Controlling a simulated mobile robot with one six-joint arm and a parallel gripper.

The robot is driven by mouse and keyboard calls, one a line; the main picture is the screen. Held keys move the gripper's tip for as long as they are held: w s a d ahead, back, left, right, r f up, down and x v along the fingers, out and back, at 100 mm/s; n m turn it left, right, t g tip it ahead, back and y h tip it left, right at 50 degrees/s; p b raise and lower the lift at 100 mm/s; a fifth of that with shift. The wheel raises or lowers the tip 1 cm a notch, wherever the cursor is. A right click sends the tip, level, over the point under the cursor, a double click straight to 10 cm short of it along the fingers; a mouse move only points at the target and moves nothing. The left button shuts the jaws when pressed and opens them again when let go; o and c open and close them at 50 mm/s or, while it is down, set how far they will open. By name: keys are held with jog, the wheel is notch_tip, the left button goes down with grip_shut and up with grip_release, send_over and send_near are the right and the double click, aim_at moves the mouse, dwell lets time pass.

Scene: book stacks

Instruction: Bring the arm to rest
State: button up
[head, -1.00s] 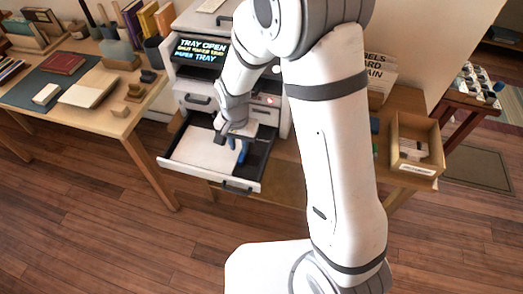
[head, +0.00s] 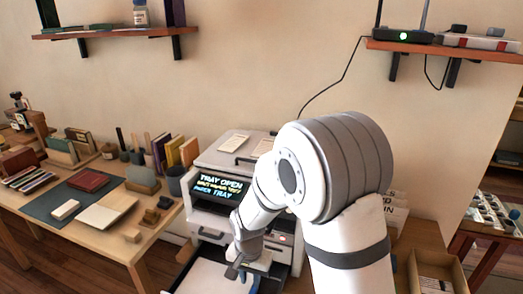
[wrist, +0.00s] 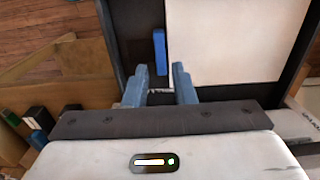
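My gripper (wrist: 160,88) points down into the open paper tray, its two blue fingers apart with nothing between them. It also shows in the head view (head: 244,274), low and partly hidden by my wrist. The tray (head: 184,278) is pulled out of the printer (head: 207,222) and holds white paper (wrist: 225,40). A blue guide (wrist: 160,52) stands in the tray beside the paper, just beyond the fingertips. My arm reaches over the printer's right side.
A desk (head: 75,222) with books, a mat and small wooden things stands to the left. An open wooden box (head: 437,272) is at the lower right. Wall shelves hang above, one with a router (head: 403,36). The wall between the shelves is bare.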

jog(key=s+d+r+n+t+p, duration=0.1)
jog(key=s+d+r, duration=0.2)
jog(key=d+r, duration=0.3)
jog(key=s+d+r+n+p, duration=0.1)
jog(key=s+d+r, duration=0.1)
jog(key=d+r, duration=0.5)
jog(key=s+d+r+n+t, duration=0.1)
jog(key=s+d+r, duration=0.3)
jog(key=s+r, duration=0.4)
jog(key=shift+s+d+r+n+t+p, duration=0.2)
jog(key=shift+s+d+n+t+p, duration=0.15)
jog(key=shift+s, duration=0.45)
jog(key=shift+a, duration=0.1)
